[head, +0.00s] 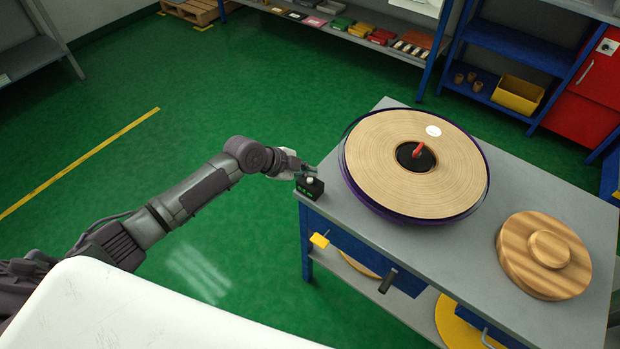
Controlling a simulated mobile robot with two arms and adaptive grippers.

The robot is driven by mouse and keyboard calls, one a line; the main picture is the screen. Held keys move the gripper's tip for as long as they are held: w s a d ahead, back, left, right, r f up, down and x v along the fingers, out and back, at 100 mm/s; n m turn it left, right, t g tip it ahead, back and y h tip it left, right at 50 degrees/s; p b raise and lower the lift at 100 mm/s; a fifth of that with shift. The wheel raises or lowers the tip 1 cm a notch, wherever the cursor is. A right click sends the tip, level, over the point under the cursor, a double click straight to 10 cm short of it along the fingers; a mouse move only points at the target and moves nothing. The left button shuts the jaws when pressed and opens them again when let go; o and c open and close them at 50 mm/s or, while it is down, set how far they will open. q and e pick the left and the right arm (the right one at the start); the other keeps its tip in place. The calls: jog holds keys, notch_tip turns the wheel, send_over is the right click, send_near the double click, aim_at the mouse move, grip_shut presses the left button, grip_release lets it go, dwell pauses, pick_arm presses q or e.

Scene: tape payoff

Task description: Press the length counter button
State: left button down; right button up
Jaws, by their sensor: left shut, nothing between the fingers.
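The length counter (309,189) is a small black box with green markings on its front and a pale round button (310,180) on top. It stands at the left corner of the grey workbench (499,186). My left arm reaches in from the left, and my left gripper (304,169) is shut and empty just behind the counter, close to the button. I cannot tell whether the fingertips touch it. My right gripper is not in view.
A large tape reel (380,150) with a red handle (419,149) lies on the bench right of the counter. A round wooden piece (520,265) lies further right. Green floor left of the bench is open.

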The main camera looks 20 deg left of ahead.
aim_at(308, 181)
pick_arm(q)
jog(key=shift+f, duration=0.1)
jog(key=shift+f+b, duration=0.3)
jog(key=shift+b, duration=0.2)
jog(key=shift+f+b, duration=0.5)
dwell(0.6)
jog(key=shift+r, duration=0.15)
dwell(0.3)
jog(key=shift+r+p, duration=0.65)
jog(key=shift+r, duration=0.1)
notch_tip(308, 181, up, 5)
jog(key=p, duration=0.3)
jog(key=shift+p, duration=0.4)
dwell(0.3)
